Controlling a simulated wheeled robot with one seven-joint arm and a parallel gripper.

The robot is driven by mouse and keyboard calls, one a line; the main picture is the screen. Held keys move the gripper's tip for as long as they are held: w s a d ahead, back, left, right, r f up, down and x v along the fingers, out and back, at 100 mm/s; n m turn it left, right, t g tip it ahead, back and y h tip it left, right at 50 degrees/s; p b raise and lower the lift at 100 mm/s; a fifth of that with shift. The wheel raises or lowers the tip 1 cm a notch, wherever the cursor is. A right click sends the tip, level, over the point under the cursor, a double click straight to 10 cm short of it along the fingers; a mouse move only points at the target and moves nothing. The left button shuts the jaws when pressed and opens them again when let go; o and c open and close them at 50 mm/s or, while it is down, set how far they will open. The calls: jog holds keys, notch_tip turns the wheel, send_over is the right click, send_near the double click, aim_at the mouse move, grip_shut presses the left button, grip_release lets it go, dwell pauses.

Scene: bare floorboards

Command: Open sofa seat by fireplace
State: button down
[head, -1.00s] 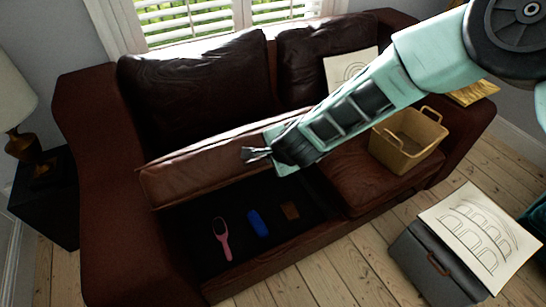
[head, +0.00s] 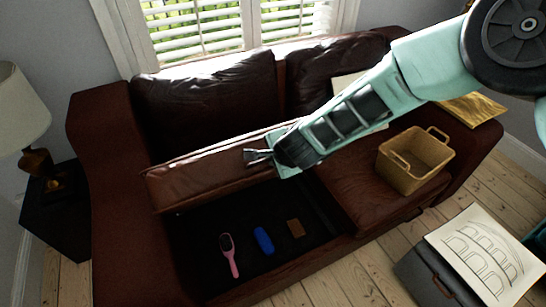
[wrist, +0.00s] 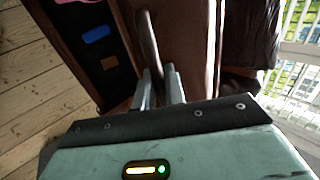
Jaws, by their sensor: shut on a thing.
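The left seat (head: 205,178) of the dark brown leather sofa (head: 105,150) is tilted up, so the black storage space (head: 190,235) under it is open. My gripper (head: 256,156) is at the raised seat's edge. A pink hairbrush (head: 229,257), a blue object (head: 264,240) and a small brown object (head: 296,228) lie inside the space. My arm hides part of the seat's right end.
A tan basket (head: 412,165) stands on the closed right seat (head: 350,195). A grey box (head: 420,275) with a drawing (head: 485,255) on it is on the floor at front right. A lamp (head: 22,110) on a black side table (head: 50,215) is at left.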

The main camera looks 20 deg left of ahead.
jog(key=c, duration=1.6)
grip_release()
jog(key=shift+o, duration=0.2)
jog(key=b+v, duration=0.1)
jog(key=v, duration=1.6)
jog(key=shift+d+r, duration=0.1)
jog(key=shift+r, duration=0.05)
